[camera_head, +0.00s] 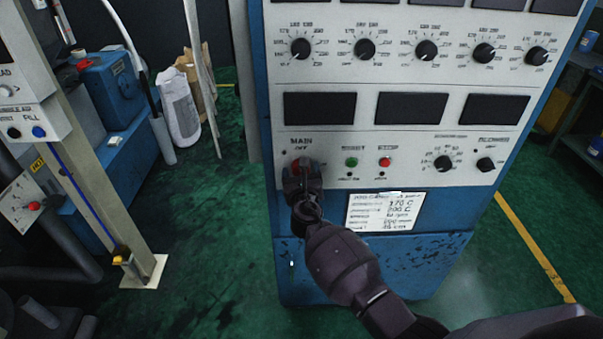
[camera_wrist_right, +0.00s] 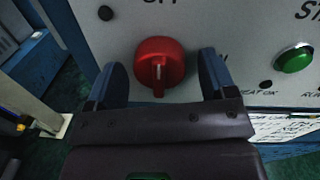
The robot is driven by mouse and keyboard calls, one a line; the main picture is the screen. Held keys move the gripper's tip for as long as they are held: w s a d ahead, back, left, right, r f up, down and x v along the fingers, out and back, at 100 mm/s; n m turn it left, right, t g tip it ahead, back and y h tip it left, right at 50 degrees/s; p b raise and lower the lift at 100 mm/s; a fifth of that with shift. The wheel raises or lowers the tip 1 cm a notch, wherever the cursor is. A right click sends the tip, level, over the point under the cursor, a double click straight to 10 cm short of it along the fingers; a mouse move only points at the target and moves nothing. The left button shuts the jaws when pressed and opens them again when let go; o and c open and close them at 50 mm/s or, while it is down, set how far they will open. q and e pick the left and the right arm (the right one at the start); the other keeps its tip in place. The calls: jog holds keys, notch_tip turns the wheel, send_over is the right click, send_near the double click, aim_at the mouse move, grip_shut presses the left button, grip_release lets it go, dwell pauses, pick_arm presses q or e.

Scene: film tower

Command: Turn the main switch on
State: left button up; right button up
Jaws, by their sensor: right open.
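The main switch (camera_wrist_right: 160,64) is a red rotary knob on the light grey panel, seen large in the right wrist view. Its white mark stands about vertical. In the head view the knob (camera_head: 299,164) is mostly covered by my right gripper (camera_head: 303,172), under the label MAIN. In the right wrist view my right gripper (camera_wrist_right: 165,75) is open, with one finger on each side of the knob. Gaps show between the fingers and the knob. My left gripper is not in view.
A green button (camera_head: 351,162) and a red button (camera_head: 385,162) sit to the right of the switch. Black dials and dark displays fill the panel above. A white paper label (camera_head: 386,212) is below. A beige post (camera_head: 95,170) stands at left; green floor lies between.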

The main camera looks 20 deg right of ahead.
jog(key=shift+c, duration=0.2)
jog(key=c, duration=0.9)
